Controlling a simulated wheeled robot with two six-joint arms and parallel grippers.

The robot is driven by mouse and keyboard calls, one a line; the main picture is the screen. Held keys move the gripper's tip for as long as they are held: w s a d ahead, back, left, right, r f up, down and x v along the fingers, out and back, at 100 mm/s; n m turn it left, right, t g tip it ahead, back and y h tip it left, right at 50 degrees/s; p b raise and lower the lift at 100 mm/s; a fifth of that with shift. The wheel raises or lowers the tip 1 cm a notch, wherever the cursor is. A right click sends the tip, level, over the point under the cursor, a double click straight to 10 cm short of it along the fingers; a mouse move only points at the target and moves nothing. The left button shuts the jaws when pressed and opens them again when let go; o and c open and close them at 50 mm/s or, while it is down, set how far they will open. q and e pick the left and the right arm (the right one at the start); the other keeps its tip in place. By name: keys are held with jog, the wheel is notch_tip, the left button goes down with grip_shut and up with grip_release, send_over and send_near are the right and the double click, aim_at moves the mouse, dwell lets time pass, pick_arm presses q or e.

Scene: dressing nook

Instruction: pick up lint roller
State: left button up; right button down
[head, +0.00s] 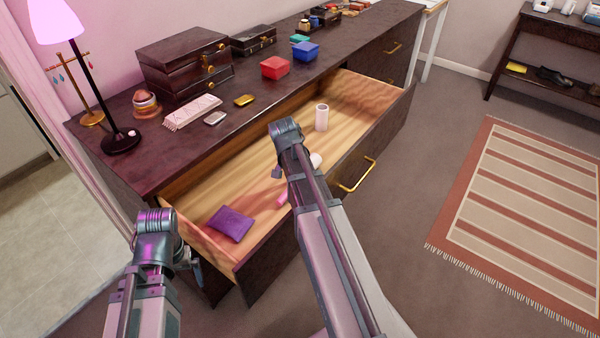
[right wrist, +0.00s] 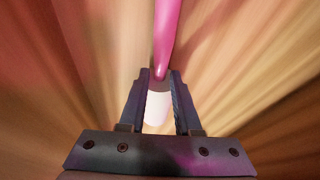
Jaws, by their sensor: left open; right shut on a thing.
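The lint roller lies in the open drawer, with a pink handle (head: 283,199) and a white roll (head: 316,160). My right wrist hides its middle in the head view. In the right wrist view, my right gripper (right wrist: 158,82) is shut on the lint roller (right wrist: 163,45) near where the handle meets the roll. The handle points away and the white end shows between the fingers. I cannot tell whether it touches the drawer floor. My left gripper (head: 195,264) is open and empty, outside the drawer's near-left corner, its fingers partly hidden by the wrist.
The drawer (head: 262,152) also holds a purple pouch (head: 231,222) and an upright pale cylinder (head: 321,117). The dresser top carries a lamp (head: 121,141), a jewelry box (head: 184,62), a red box (head: 275,68) and a blue box (head: 306,51). A striped rug (head: 525,210) lies right.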

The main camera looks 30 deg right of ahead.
notch_tip(320, 180, up, 10)
jog(key=p, duration=1)
jog(key=c, duration=1.2)
grip_release()
jog(key=shift+c, duration=0.2)
grip_shut()
jog(key=shift+r, duration=0.15)
